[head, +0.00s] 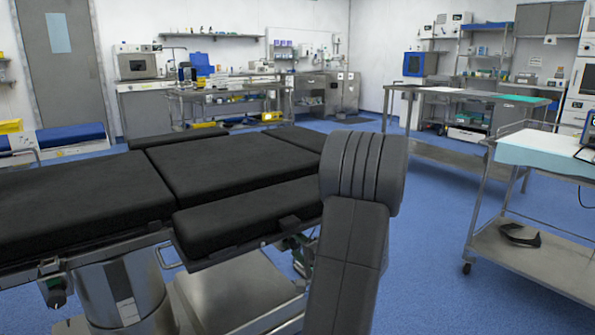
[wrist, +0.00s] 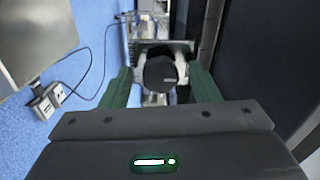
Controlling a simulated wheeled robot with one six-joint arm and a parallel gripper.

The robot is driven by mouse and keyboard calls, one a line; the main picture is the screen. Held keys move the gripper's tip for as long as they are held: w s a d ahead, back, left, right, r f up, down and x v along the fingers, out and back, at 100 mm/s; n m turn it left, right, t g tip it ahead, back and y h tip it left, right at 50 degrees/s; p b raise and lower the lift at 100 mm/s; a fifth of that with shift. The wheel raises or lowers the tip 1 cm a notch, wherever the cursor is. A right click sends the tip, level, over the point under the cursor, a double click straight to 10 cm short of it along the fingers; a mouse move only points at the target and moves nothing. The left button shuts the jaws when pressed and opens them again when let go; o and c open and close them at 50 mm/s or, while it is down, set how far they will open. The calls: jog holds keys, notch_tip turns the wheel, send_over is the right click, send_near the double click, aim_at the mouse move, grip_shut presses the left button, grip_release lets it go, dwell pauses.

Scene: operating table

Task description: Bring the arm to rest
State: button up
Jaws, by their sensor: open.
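My gripper (wrist: 163,78) shows in the wrist view, with its two green fingers spread wide apart. Nothing is visibly held between them. A dark rounded object with a pale surround (wrist: 160,72) shows in the gap beyond the fingers; I cannot tell what it is or how far off. In the head view my dark grey arm rises at the centre right, in front of the right end of the black-padded operating table (head: 225,165). My gripper is out of the head view. I cannot tell whether the arm touches the table.
A steel cart (head: 520,248) with a pale blue cover stands at the right. A long steel table (head: 440,93) is behind it. Blue floor (head: 430,215) is clear between my arm and the cart. A small box with a cable (wrist: 45,100) shows left in the wrist view.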

jog(key=m, duration=1)
jog(key=shift+m, duration=0.4)
jog(key=shift+m+p, duration=0.7)
jog(key=shift+m, duration=0.9)
